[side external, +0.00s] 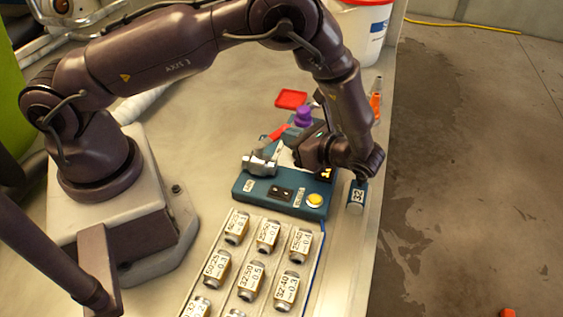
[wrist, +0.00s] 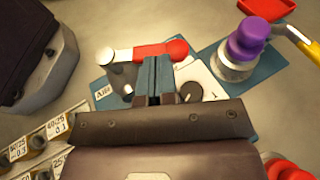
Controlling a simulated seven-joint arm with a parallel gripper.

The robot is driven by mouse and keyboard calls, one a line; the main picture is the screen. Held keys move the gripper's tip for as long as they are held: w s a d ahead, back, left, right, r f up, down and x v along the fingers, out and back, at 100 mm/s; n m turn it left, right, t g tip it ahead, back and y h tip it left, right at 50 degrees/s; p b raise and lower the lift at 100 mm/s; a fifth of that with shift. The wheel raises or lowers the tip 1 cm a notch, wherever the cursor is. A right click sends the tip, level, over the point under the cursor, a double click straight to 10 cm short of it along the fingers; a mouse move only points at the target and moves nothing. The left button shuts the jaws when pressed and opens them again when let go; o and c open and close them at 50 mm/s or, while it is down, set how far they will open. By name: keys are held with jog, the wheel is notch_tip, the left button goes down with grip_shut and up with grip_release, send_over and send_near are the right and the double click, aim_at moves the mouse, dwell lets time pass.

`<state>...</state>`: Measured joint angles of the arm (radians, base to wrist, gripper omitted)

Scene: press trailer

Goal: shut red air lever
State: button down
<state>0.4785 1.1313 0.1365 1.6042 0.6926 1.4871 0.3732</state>
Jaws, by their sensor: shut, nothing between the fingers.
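The red air lever (side external: 274,133) rises at a slant to the upper right from a metal valve (side external: 259,166) on the blue press base (side external: 262,200). In the wrist view the red lever (wrist: 176,49) lies across the picture just beyond the fingertips. My gripper (wrist: 157,62) is shut and empty, its two fingers side by side. It sits over the base, close to the lever; I cannot tell whether they touch. In the side view my gripper body (side external: 314,151) is right of the lever, and the fingertips are hard to make out.
A purple-topped part (side external: 303,114) stands behind the base, near a red tray (side external: 291,99). A yellow button (side external: 315,200) is at the base's front right. A rack of labelled cylinders (side external: 250,270) lies in front. One cylinder (side external: 356,197) stands near the table's right edge.

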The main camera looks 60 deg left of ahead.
aim_at(281, 128)
jog(key=a+n+g+h, duration=0.1)
jog(key=n+g, duration=0.1)
jog(key=a+n+g+h, duration=0.1)
jog(key=g, duration=0.1)
jog(key=shift+a+n, duration=0.25)
jog(key=shift+n, duration=0.15)
jog(key=shift+a, duration=0.45)
jog(key=v, duration=1.3)
jog(key=shift+a+r, duration=0.1)
jog(key=shift+r, duration=0.05)
